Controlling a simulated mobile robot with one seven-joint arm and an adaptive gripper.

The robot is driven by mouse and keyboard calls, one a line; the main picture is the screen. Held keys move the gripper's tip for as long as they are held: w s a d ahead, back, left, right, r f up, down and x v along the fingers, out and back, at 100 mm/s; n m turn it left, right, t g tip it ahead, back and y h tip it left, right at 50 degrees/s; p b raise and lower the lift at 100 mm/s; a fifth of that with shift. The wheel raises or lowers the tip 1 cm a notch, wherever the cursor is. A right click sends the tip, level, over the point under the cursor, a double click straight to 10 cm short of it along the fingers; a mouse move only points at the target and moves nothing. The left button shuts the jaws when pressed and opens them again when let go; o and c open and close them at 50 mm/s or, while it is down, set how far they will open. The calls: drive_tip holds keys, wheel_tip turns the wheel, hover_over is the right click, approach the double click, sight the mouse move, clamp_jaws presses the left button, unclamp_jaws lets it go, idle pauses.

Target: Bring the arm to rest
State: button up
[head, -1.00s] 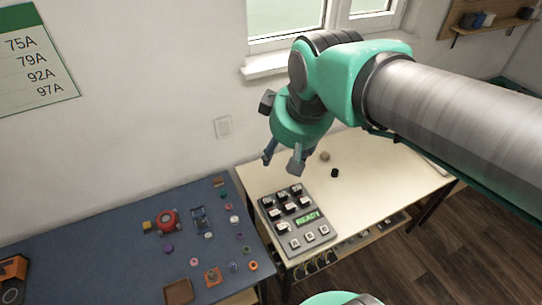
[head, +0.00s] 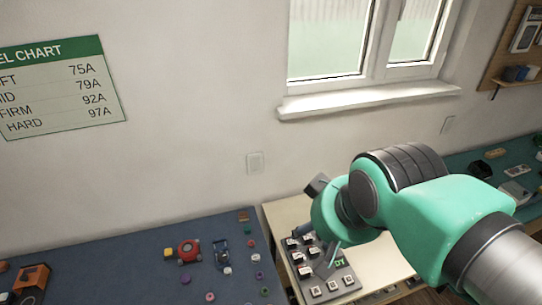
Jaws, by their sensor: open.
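My gripper (head: 318,254) is at the end of my green and grey arm, which reaches in from the lower right in the head view. The gripper points down over the cream table (head: 284,214), in front of the grey button panel (head: 345,279) in the picture. Its fingers are open, with nothing seen between them. The wrist and fingers cover part of the panel and most of its green display. I cannot tell how high the fingers are above the panel.
A blue table (head: 120,262) at the left holds a red round part (head: 189,251) and several small coloured pieces. A windowsill (head: 370,98) is behind the arm. A teal table (head: 465,158) with small items stands at the right. The wall at the left carries a chart (head: 63,85).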

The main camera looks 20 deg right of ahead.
wheel_tip(320, 180, down, 2)
drive_tip(key=shift+f+b, duration=0.2)
drive_tip(key=shift+b, duration=0.8)
